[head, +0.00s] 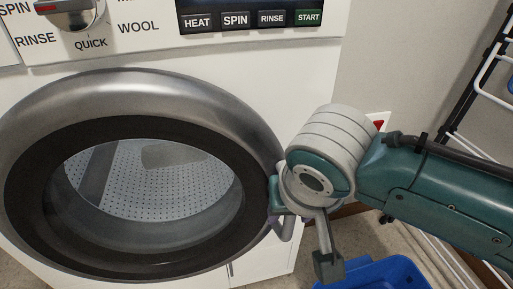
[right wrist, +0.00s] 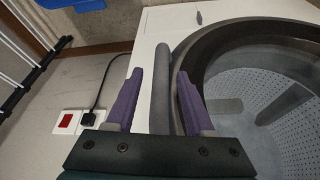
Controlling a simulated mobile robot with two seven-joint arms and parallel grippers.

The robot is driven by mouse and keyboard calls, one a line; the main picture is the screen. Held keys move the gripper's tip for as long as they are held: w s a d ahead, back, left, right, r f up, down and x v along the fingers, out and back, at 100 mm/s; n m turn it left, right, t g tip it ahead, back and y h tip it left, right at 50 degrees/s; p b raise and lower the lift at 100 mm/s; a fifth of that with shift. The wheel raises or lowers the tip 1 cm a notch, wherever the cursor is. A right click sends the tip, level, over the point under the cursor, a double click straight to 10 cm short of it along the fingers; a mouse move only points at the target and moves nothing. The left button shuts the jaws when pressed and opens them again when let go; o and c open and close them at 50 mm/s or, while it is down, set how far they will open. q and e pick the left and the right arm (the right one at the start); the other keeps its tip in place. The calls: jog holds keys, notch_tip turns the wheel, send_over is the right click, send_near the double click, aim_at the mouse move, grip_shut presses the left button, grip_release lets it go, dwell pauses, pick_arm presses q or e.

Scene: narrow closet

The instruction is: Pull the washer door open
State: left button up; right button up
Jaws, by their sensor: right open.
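The washer door (head: 190,95) is a round window with a wide silver ring and a dark inner rim. It looks shut against the white washer front, and the perforated drum shows through its glass. My right gripper (head: 277,207) is at the door's right edge, its fingers partly hidden by the wrist. In the right wrist view, its two purple fingers (right wrist: 161,82) are apart, with a grey upright bar (right wrist: 161,65) between them, seemingly the door's handle. The bar runs beside the door's dark rim (right wrist: 190,60). I cannot tell whether either finger touches it. My left gripper is not in view.
The washer panel above has a dial (head: 70,12) and several buttons (head: 235,20). A blue bin (head: 380,275) stands on the floor at lower right. A drying rack (head: 490,70) stands against the right wall. A plugged socket (right wrist: 85,118) with a red switch is close by.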

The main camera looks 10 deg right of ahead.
jog(key=shift+c, duration=0.3)
grip_shut()
dwell(1.1)
